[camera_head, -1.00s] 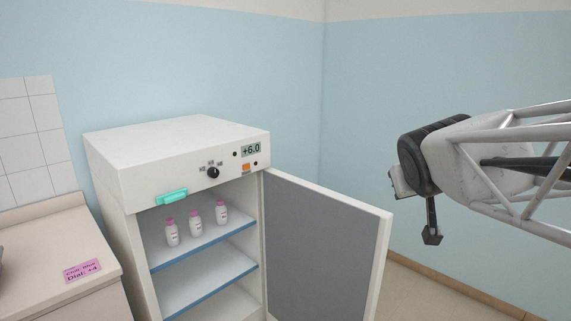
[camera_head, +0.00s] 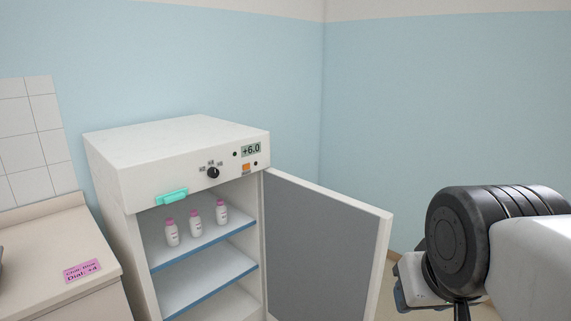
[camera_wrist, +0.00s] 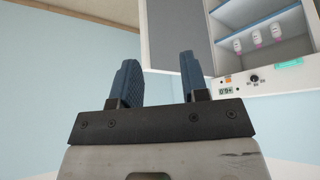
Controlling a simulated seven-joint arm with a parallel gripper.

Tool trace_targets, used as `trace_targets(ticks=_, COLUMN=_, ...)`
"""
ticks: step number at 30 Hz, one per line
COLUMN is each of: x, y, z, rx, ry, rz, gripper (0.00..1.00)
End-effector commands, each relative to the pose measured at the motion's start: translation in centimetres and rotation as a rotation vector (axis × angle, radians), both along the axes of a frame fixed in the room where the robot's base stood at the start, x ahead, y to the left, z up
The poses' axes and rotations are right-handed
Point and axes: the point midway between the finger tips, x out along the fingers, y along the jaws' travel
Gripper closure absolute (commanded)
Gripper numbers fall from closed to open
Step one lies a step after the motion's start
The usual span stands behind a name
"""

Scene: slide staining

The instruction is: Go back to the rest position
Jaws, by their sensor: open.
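My gripper (camera_wrist: 157,78) shows in the wrist view with its two blue-grey fingers apart and nothing between them. In the head view, my wrist is at the lower right, right of the open fridge door, and the fingers are hidden or out of frame. The white fridge (camera_head: 170,150) stands against the blue wall, and its door (camera_head: 325,245) is swung open to the right. The fridge also shows upside down in the wrist view (camera_wrist: 270,83). Three white bottles with pink caps (camera_head: 195,222) stand on its upper shelf. My gripper is apart from the fridge.
The fridge has a dial (camera_head: 212,172), a display reading +6.0 (camera_head: 251,149) and a teal handle (camera_head: 171,197). A counter (camera_head: 40,235) at the left bears a pink note (camera_head: 82,271) reading "Dial: +4". The open door stands between my wrist and the shelves.

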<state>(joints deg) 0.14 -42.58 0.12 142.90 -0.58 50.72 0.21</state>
Motion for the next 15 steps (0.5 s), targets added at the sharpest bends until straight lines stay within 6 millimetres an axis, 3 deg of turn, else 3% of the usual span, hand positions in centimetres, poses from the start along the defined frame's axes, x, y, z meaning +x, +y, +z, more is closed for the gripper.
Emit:
trace_targets(ticks=2, x=-0.7, y=0.2, z=-0.3, rx=0.009, ry=0.013, rz=0.005, gripper=0.59)
trace_targets(ticks=15, x=0.4, y=0.0, z=-5.0, rx=0.008, ry=0.143, rz=-0.008, gripper=0.59)
